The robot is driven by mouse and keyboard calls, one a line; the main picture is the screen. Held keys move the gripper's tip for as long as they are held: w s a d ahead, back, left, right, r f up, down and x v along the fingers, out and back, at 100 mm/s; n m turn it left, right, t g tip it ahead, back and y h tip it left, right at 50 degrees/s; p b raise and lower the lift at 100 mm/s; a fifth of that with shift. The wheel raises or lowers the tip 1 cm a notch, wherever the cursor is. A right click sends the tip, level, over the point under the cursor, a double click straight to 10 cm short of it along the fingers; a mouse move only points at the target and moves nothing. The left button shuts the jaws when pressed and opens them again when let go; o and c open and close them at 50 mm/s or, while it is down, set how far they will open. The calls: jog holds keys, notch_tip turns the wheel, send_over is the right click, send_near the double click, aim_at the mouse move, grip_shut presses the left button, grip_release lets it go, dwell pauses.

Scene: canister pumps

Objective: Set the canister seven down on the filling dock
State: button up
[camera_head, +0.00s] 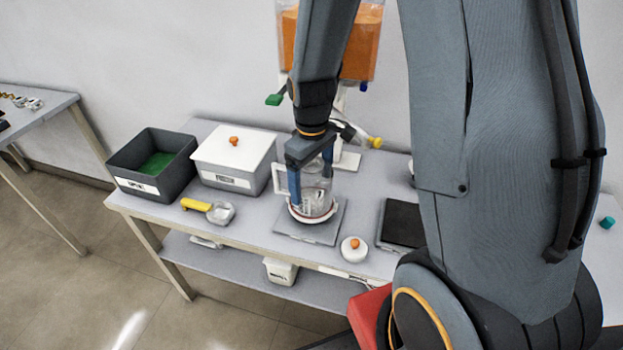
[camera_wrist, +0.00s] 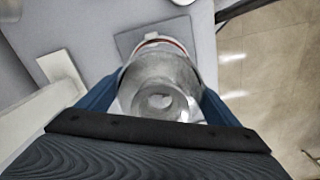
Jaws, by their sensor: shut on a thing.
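A clear canister (camera_head: 315,190) with a white handle at its left and a reddish band near its base is upright between the fingers of my gripper (camera_head: 311,178). Its number cannot be read here. The blue fingers are shut on its sides. It is over a flat grey square plate (camera_head: 331,232), probably the filling dock, on the table. I cannot tell whether its base touches the plate. In the wrist view the canister (camera_wrist: 160,85) is seen from above, open at the top, with the plate (camera_wrist: 128,41) behind it.
Left on the table (camera_head: 255,222) are a dark bin (camera_head: 124,181), a white lidded box (camera_head: 212,150) and a yellow-handled scoop (camera_head: 197,205). A white round lid (camera_head: 354,250) and a dark flat pad (camera_head: 403,223) are right of the plate. An orange-filled dispenser (camera_head: 360,50) stands behind.

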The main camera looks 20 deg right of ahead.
aim_at(312, 168)
jog(key=shift+f+b, duration=0.35)
jog(key=shift+f, duration=0.5)
jog(key=o, duration=1.4)
jog(key=shift+r+b, duration=0.75)
jog(key=shift+r, duration=3.2)
jog(key=s+r+m+t, duration=0.1)
jog(key=s+m, duration=0.5)
jog(key=s, duration=0.3)
jog(key=shift+s, duration=0.25)
